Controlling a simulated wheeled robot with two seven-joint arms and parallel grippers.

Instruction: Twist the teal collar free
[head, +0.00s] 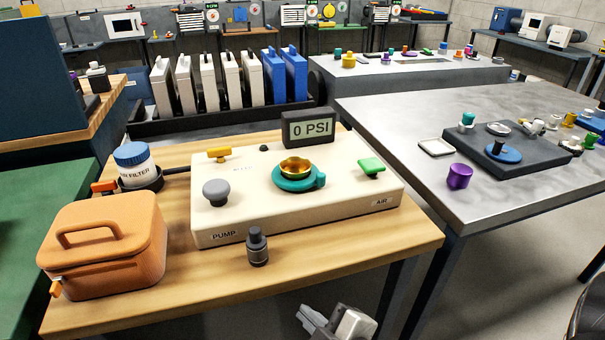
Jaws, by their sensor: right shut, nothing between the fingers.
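The teal collar (290,182) sits around a gold fitting (295,166) on top of the cream panel box (240,231). A small teal lug sticks out on the collar's right side. My right gripper (310,318) is low at the bottom edge of the head view, in front of the wooden bench and apart from the collar. It is shut and empty. My left gripper is not in view.
A grey knob (216,192), yellow lever, green lever (371,165) and "0 PSI" display (309,128) surround the collar. A metal table (500,195) stands right.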

